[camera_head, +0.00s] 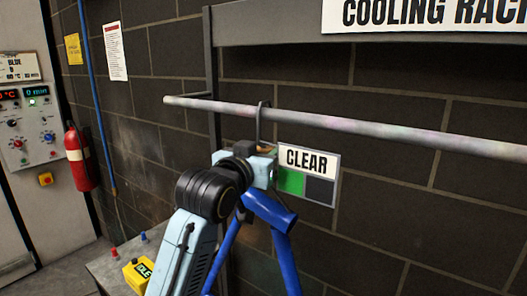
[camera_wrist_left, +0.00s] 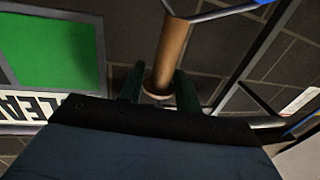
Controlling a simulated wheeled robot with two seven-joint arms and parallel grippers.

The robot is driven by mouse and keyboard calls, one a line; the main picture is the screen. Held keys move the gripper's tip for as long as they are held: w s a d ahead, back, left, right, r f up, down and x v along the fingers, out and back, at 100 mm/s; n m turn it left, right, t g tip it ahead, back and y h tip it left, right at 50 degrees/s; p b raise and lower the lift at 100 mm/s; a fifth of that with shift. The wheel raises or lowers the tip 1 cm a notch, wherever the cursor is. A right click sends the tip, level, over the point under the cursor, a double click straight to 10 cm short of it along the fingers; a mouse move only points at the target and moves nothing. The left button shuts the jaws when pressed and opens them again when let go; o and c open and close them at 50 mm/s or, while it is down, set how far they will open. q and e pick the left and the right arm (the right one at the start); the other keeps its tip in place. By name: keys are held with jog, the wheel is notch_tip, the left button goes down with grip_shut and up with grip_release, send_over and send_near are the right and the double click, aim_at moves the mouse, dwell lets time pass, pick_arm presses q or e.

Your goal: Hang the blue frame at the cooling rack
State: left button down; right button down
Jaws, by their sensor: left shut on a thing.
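The blue frame (camera_head: 268,212) is partly in view below my left gripper (camera_head: 264,153), its upper tubes sloping down out of the picture. My left gripper is shut on a tan round handle, which shows between its green fingers in the left wrist view (camera_wrist_left: 172,50). A dark hook (camera_head: 262,122) rises from the gripper to the pale rail (camera_head: 350,125) of the cooling rack. Its bent top shows at the rail's upper edge; whether it bears on the rail I cannot tell. My right gripper is not in view.
A CLEAR sign (camera_head: 307,160) with a green patch stands right behind the gripper. The rack's grey post (camera_head: 212,100) is to the left. A red extinguisher (camera_head: 78,158) and control panel (camera_head: 25,110) are far left. The rail to the right is free.

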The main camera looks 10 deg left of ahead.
pick_arm(q)
jog(key=shift+s+r, duration=0.1)
jog(key=shift+r, duration=0.2)
jog(key=c, duration=0.9)
grip_release()
jog(key=shift+s+f, duration=0.1)
jog(key=shift+f, duration=0.1)
